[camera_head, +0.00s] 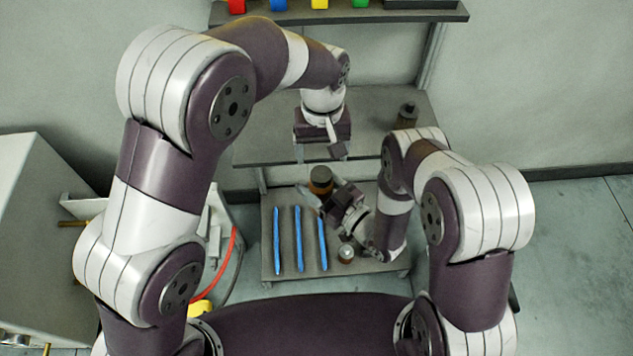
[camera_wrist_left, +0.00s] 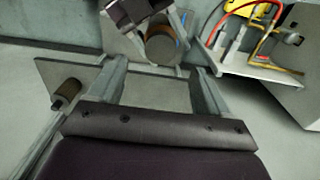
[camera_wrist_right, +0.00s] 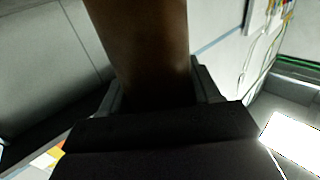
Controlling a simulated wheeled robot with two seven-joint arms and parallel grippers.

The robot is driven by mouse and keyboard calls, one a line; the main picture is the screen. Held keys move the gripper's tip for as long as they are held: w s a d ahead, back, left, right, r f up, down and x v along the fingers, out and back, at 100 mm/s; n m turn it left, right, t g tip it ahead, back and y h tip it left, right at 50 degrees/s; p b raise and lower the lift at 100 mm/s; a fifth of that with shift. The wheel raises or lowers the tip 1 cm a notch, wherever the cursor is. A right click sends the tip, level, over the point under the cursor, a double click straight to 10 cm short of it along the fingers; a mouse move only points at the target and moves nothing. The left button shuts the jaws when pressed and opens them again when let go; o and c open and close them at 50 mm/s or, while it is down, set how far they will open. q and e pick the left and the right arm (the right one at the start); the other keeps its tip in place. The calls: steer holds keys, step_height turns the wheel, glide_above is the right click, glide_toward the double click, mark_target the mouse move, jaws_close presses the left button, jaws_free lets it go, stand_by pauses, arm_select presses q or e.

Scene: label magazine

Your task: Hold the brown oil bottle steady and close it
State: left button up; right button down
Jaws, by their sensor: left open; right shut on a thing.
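The bottle's brown body fills the upper middle of the right wrist view (camera_wrist_right: 142,45), between the fingers. My left gripper (camera_head: 320,153) is open and empty, a little behind and above the bottle in the head view. In the left wrist view the bottle's round top (camera_wrist_left: 161,48) shows beyond the open fingers.
Three blue bars (camera_head: 298,240) lie on the low grey table (camera_head: 268,262). A small jar (camera_head: 346,254) stands near its front right. Another dark bottle (camera_head: 407,115) stands on the grey shelf (camera_head: 265,150) behind. A grey cabinet (camera_head: 40,230) is at left.

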arm_select(q)
steer(key=shift+r, duration=0.5)
